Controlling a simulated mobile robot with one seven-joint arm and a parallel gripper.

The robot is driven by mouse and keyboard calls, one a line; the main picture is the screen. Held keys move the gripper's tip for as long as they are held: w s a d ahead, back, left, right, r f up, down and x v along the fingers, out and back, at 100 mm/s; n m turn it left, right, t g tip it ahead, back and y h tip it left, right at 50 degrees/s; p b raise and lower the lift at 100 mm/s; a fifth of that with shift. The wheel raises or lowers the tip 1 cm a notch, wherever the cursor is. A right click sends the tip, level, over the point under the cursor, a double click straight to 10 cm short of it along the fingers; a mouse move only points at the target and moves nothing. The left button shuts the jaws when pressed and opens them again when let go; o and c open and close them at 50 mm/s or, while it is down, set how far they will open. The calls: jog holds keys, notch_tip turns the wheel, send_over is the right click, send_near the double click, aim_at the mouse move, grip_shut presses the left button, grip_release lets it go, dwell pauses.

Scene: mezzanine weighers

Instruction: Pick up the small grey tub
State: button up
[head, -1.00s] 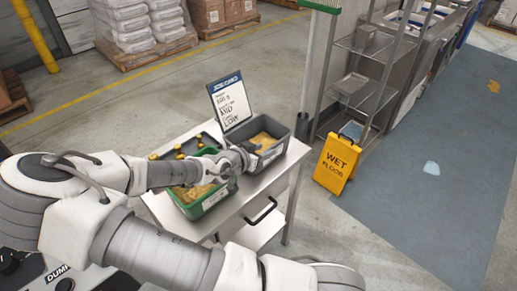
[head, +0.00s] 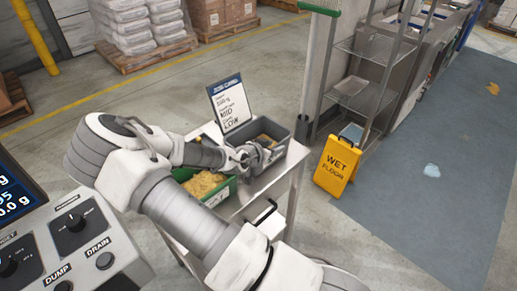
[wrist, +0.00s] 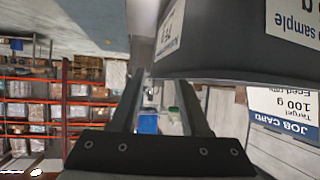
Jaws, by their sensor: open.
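The small grey tub (head: 281,147) stands on the cart top, at the back right beside the green tub, with yellowish contents inside. In the wrist view its dark wall (wrist: 205,52) fills the upper right, upside down, with white labels on it. My gripper (head: 250,156) is at the near side of the grey tub and hides part of it. In the wrist view my gripper (wrist: 158,90) has its two fingers apart with nothing gripped between them. The right finger is close to the tub wall; I cannot tell if they touch.
A green tub (head: 214,197) of yellow pieces sits on the cart (head: 250,196), partly behind my arm. A job card (head: 229,106) stands behind the tubs. A yellow wet-floor sign (head: 338,165) and a wire rack (head: 360,92) are to the right. The floor between is clear.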

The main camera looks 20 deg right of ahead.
grip_shut()
dwell(1.4)
